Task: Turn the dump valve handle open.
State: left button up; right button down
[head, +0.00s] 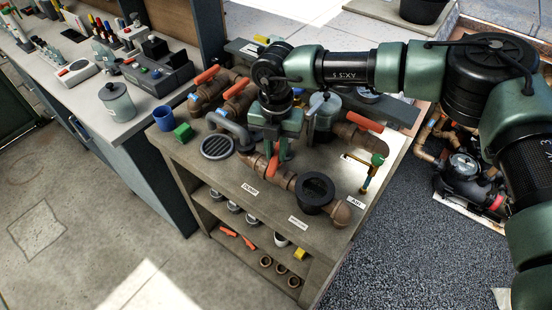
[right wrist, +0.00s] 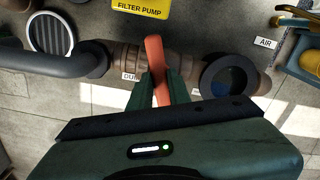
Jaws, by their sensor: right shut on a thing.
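The dump valve handle (head: 272,167) is an orange lever on a brown pipe valve (head: 285,177) on the workbench, behind the DUMP label (head: 250,190). My right gripper (head: 279,152) comes down from above and is shut on this handle. In the right wrist view the orange handle (right wrist: 155,60) stands between the two green fingers (right wrist: 160,90) and lies across the brown pipe (right wrist: 125,55). Part of the handle is hidden by the fingers. My left gripper is not in view.
Other orange-handled valves (head: 207,75) stand behind, and another orange handle (head: 365,121) is to the right. A grey pipe (head: 230,127), a round grate (head: 217,146) and a black ring fitting (head: 315,190) crowd the bench.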

aim_at(276, 155)
jog(key=n+b, duration=0.8)
jog(key=b, duration=0.1)
jog(key=shift+f, duration=0.2)
jog(key=n+b, duration=0.2)
jog(key=shift+r+n, duration=0.1)
jog(key=shift+n, duration=0.3)
jog(key=shift+r+n+b, duration=0.1)
jog(key=shift+n+b, duration=0.6)
jog(key=shift+n, duration=0.8)
jog(key=c, duration=1.3)
grip_release()
notch_tip(276, 155, up, 8)
jog(key=shift+f+b, duration=0.1)
jog(key=shift+b, duration=0.5)
